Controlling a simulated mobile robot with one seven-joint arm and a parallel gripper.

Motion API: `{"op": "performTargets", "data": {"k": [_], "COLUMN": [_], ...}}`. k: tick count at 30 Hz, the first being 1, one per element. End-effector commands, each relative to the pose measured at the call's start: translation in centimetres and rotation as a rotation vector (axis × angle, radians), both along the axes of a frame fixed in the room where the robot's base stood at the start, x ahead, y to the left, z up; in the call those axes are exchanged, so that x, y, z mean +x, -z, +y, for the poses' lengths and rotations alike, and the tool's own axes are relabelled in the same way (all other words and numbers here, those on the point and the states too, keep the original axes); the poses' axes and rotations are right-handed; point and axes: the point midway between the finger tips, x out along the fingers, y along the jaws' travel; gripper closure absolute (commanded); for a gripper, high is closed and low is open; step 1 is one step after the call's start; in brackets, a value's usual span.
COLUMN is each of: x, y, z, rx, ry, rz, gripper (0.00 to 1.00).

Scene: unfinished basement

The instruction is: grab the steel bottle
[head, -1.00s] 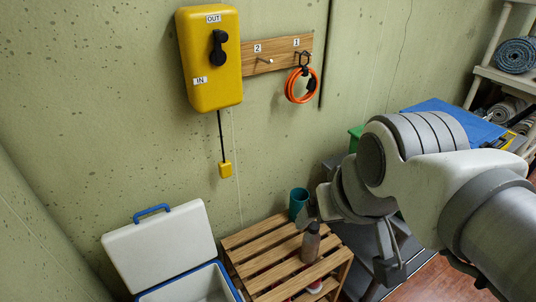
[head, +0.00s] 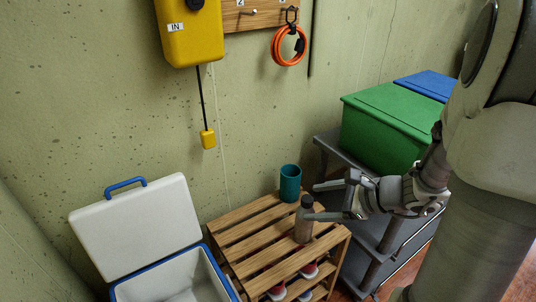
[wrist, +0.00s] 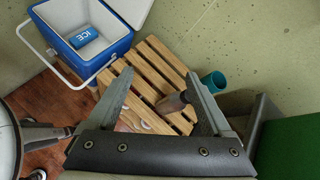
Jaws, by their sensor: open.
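The steel bottle (head: 304,222) is grey-brown with a darker cap and stands upright on a slatted wooden rack (head: 245,230). My gripper (head: 314,202) comes in from the right, its jaws open and pointing left at the height of the bottle's upper part. In the wrist view the bottle (wrist: 172,103) shows between the two fingers, close to the right one. My gripper (wrist: 159,74) holds nothing. I cannot tell whether a finger touches the bottle.
A teal cup (head: 290,183) stands behind the bottle on the rack. An open cooler (head: 135,228) is on the left, with a blue ice pack (wrist: 83,38) inside. A green bin (head: 385,125) stands on a grey shelf cart at right. Red shoes sit on the rack's lower level.

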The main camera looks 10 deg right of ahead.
Motion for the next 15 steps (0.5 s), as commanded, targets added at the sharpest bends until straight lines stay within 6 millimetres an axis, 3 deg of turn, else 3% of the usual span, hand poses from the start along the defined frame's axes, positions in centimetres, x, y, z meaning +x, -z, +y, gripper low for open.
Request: {"op": "performTargets", "data": {"k": [1,7,11,15], "x": [0.3,0.8,0.8,2.2], "y": [2.6,6.8,7.9,8.9], "z": [-2.1,-8.4,-10.2,-9.8], "rx": [0.077,0.286,0.336,0.345], "ry": [0.127,0.49,0.585,0.596], "rz": [0.027,0.067,0.073,0.073], "gripper": [0.16,0.16,0.16,0.16]}}
